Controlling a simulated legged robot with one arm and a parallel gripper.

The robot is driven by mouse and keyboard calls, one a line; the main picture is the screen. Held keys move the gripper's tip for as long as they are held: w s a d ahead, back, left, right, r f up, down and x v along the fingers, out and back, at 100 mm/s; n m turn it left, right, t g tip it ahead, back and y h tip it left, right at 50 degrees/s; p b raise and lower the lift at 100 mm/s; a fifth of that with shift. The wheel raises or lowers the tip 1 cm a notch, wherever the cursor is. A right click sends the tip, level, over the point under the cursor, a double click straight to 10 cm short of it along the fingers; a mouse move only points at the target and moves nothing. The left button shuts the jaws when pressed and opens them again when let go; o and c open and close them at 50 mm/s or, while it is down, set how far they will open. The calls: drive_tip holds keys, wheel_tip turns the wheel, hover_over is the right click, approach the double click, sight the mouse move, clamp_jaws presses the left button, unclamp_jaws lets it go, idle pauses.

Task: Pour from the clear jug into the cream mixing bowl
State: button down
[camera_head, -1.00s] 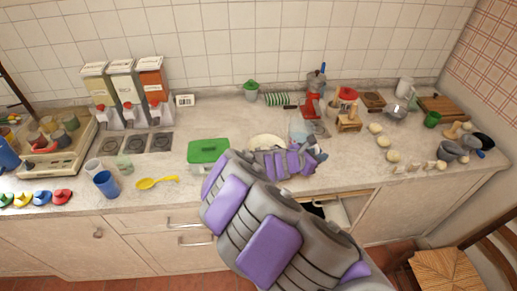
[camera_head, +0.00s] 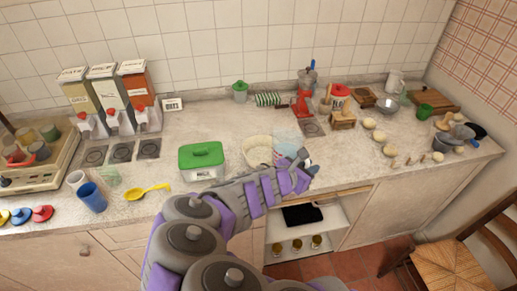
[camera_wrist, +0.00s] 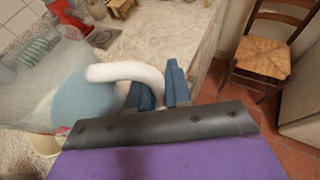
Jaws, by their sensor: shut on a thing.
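The clear jug (camera_wrist: 35,88) fills the left of the wrist view, with a white curved handle (camera_wrist: 120,72) and something pale blue showing in it. My gripper (camera_wrist: 160,92) has its blue fingers closed on that handle. In the head view the jug (camera_head: 286,141) is a faint see-through shape beyond my gripper (camera_head: 306,164), partly hidden by my arm. The cream mixing bowl (camera_head: 249,153) stands on the counter just left of the jug, its lower right side partly covered. Part of the bowl also shows in the wrist view (camera_wrist: 43,146). I cannot tell the jug's tilt clearly.
A green-lidded box (camera_head: 201,160) stands left of the bowl. A wooden stand (camera_head: 343,118) and a red-based coffee maker (camera_head: 303,105) are behind and right. Several pale round pieces (camera_head: 380,136) lie to the right. A chair (camera_head: 455,255) stands at the lower right.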

sight(294, 135)
drive_tip(key=shift+w+a+r+n+p, duration=0.15)
drive_tip(key=shift+a+r+n+p, duration=0.25)
drive_tip(key=shift+p, duration=0.65)
drive_tip(key=shift+w+a+r+n+g+h+p, duration=0.2)
drive_tip(key=shift+a+n+g+h+p, duration=0.15)
drive_tip(key=shift+p, duration=0.7)
drive_tip(key=shift+w+a+r+n+g+h+p, duration=0.45)
drive_tip(key=shift+w+r+n+p, duration=0.4)
drive_tip(key=shift+p, duration=0.85)
drive_tip(key=shift+w+a+r+n+g+h+p, duration=0.3)
drive_tip(key=shift+w+a+r+n+p, duration=0.5)
drive_tip(key=shift+p, duration=0.95)
drive_tip(key=shift+w+a+r+n+g+h+p, duration=0.2)
drive_tip(key=shift+w+r+n+g+h+p, duration=0.35)
drive_tip(key=shift+r+p, duration=0.85)
drive_tip(key=shift+w+a+f+p, duration=0.25)
drive_tip(key=shift+a+p, duration=0.25)
drive_tip(key=shift+w+n, duration=0.1)
drive_tip(key=shift+n, duration=0.15)
drive_tip(key=shift+d, duration=0.15)
